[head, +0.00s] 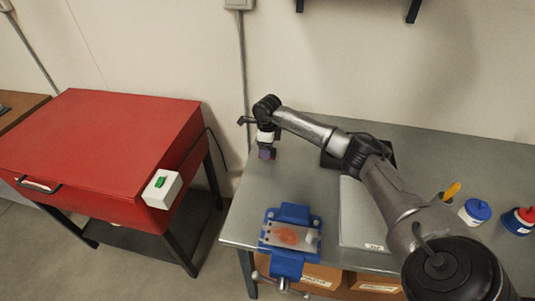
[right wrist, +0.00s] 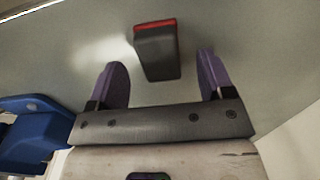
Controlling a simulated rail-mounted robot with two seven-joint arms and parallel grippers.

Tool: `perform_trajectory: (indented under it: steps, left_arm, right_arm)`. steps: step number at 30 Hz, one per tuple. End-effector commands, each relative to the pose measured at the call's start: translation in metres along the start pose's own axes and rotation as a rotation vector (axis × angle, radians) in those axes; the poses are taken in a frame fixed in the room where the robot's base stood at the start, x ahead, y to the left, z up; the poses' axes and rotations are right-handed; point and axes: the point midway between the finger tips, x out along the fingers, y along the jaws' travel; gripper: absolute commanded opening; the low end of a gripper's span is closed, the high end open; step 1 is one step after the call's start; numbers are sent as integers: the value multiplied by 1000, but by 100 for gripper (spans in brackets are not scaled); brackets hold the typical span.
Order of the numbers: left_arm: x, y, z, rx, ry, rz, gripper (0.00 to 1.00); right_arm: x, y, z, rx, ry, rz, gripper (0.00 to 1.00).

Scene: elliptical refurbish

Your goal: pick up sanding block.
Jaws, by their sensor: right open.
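The sanding block, a dark grey block with a red edge (right wrist: 156,55), lies on the grey bench top in the right wrist view. My right gripper (right wrist: 161,60) is open, with its two purple fingers apart and the block showing between and beyond their tips. I cannot tell how high the fingers are above the bench. In the head view my right gripper (head: 266,154) points down over the back left part of the bench, and I cannot make out the block there. My left gripper is not in view.
A blue vise (head: 290,214) with a rust-marked metal plate (head: 286,236) stands at the bench's front left. A pale flat panel (head: 357,212), a blue-lidded jar (head: 475,211) and a red-and-blue container (head: 519,221) are further right. A red cabinet (head: 100,135) stands left, across a gap.

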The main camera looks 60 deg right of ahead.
Motion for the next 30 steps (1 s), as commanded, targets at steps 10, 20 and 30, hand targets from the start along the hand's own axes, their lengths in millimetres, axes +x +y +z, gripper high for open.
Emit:
perform_trajectory:
  steps: [10, 20, 30]
  left_arm:
    - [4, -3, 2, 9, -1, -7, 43]
    - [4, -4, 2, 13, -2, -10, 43]
    - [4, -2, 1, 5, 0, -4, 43]
  right_arm:
    - [24, 0, 0, 0, 0, 0, 74]
    - [23, 0, 0, 0, 0, 0, 50]
    - [23, 0, 0, 0, 0, 0, 17]
